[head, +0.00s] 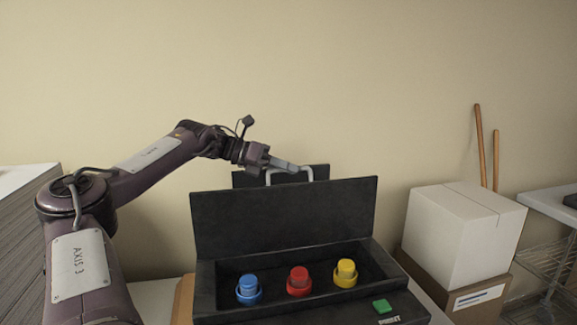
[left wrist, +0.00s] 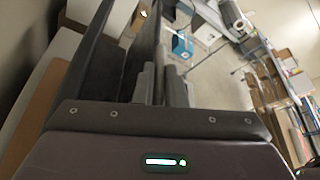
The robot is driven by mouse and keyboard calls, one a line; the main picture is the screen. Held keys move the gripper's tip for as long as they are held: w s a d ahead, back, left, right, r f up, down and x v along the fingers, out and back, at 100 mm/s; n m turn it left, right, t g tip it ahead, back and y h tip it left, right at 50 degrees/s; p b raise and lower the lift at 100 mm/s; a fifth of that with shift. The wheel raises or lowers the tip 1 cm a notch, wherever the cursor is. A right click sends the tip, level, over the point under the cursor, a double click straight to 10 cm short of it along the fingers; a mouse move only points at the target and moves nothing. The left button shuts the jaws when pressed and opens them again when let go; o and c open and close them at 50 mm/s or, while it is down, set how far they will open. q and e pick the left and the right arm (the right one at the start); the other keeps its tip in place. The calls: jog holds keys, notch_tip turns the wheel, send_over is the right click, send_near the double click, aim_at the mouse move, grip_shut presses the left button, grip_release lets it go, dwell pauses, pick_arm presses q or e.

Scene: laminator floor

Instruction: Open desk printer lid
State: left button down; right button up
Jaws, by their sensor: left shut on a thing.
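The desk printer (head: 222,279) is a black box with its top open. Its black lid (head: 285,220) stands up roughly vertical along the back edge of the opening. A pale grey arched handle (head: 309,172) shows above the lid's top edge. My left gripper (head: 290,167) reaches in from the left and is shut on the handle; the exact contact is partly hidden. In the left wrist view my two fingers (left wrist: 160,82) are close together, and a dark panel edge runs beside them. The right gripper is not in view.
Blue (head: 248,288), red (head: 298,280) and yellow (head: 345,272) capped pieces sit inside the printer. A green button (head: 382,306) is at its front right. A white box (head: 465,235) on a brown carton (head: 480,300) stands right. A stack (head: 25,235) stands left. A wall is behind.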

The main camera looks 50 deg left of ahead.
pick_arm(q)
jog(key=shift+f, duration=0.1)
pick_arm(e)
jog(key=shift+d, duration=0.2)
pick_arm(q)
jog(key=c, duration=1.5)
grip_release()
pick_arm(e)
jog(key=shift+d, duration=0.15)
